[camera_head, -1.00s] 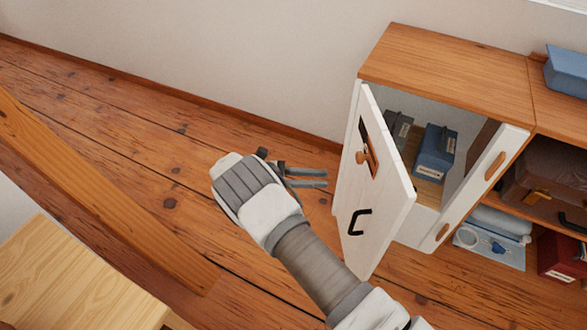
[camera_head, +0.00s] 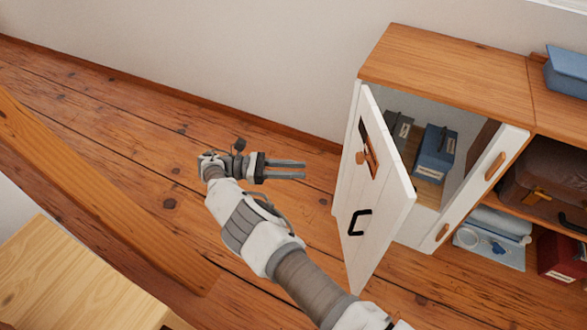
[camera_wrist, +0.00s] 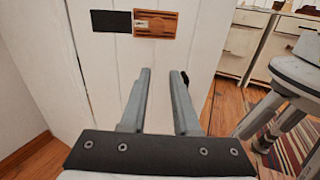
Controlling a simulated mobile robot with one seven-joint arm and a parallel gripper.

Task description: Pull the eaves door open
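The white plank eaves door (camera_head: 378,205) stands ajar on the low cabinet, with the cabinet's inside showing behind it. A black C-shaped handle (camera_head: 360,222) is low on its outer face, below a wooden plate and a dark plate. My gripper (camera_head: 304,169) is to the left of the door, its fingers pointing right at the outer face, apart from it. In the wrist view my gripper (camera_wrist: 161,72) has its fingers spread with nothing between them. The door (camera_wrist: 100,70) fills the view ahead; a small black part, perhaps the handle, shows beside the right finger.
Blue and grey boxes (camera_head: 434,152) stand inside the cabinet (camera_head: 450,68). Shelves on the right hold a brown case (camera_head: 545,180) and a red box (camera_head: 562,257). A wooden beam (camera_head: 100,190) crosses the left. The plank floor left of the door is clear.

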